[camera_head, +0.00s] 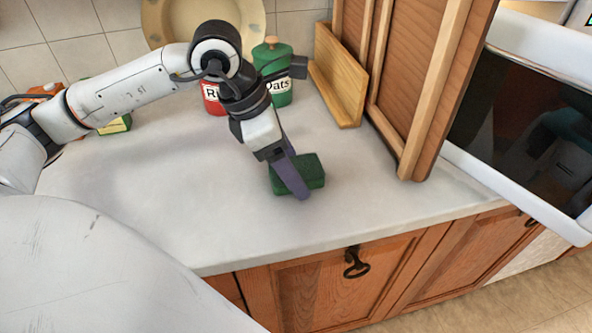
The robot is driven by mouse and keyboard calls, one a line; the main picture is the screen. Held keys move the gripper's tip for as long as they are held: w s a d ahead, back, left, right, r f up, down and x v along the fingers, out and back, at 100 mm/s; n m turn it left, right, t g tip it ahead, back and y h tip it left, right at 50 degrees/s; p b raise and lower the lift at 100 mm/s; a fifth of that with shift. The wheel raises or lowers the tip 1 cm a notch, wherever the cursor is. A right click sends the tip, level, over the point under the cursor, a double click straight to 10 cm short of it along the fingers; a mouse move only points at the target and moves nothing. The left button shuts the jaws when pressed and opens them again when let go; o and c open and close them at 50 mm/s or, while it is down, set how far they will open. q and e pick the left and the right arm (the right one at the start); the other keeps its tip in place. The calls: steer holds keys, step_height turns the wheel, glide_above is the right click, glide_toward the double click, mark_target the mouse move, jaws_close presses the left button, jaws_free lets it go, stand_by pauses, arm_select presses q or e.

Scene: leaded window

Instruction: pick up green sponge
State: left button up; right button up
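The green sponge (314,172) is a dark green block on the pale countertop, near the front edge. My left gripper (292,178) comes down on it from above, pointing downward. One purple-grey finger crosses in front of the sponge's near face. The sponge appears to rest on the counter. My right gripper is out of view.
A green oats canister (279,94), a red canister (211,101) and a large plate (170,22) are at the back. The counter (170,200) left of the sponge is clear. An oven (520,110) stands at right.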

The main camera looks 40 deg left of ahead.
arm_select(q)
steer(key=shift+w+f, duration=0.1)
steer(key=shift+f, duration=0.15)
steer(key=c, duration=1.2)
